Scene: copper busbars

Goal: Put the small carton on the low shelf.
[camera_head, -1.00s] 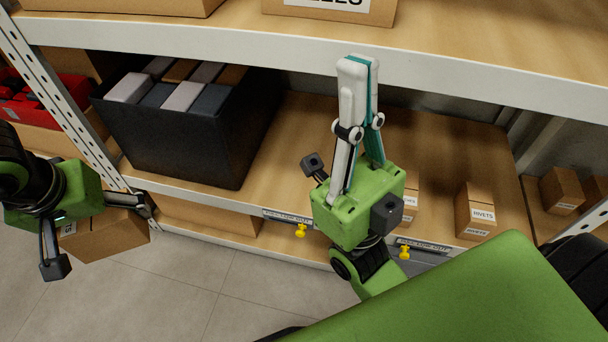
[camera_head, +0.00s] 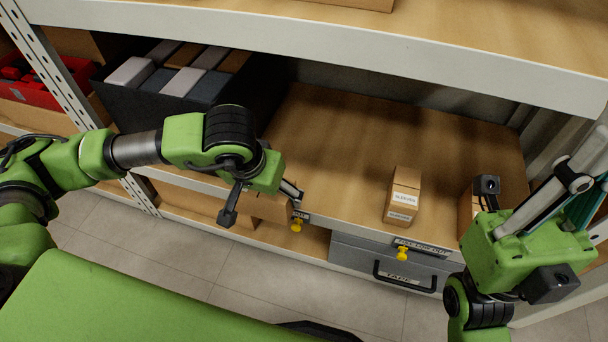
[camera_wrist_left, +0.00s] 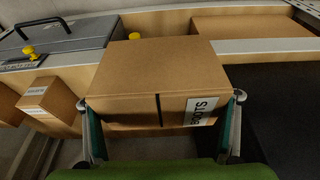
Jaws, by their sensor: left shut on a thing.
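My left gripper (camera_head: 291,192) is shut on a brown carton (camera_head: 270,207), which is mostly behind it in the head view, at the front edge of the wooden shelf (camera_head: 335,140). In the left wrist view the carton (camera_wrist_left: 150,75) is between the two fingers (camera_wrist_left: 160,125), with a white label reading BOOTS and a dark stripe. Whether it touches the shelf is hidden. My right gripper (camera_head: 590,170) is at the far right, in front of the shelf. Its fingertips run to the picture's edge, so its opening does not show.
A small SLEEVES carton (camera_head: 403,197) stands on the shelf, with another carton (camera_head: 468,212) partly behind my right gripper. A dark bin (camera_head: 125,105) of boxes is at left. A grey TAPE case (camera_head: 350,255) sits below. The shelf middle is clear. An upper shelf edge (camera_head: 330,50) overhangs.

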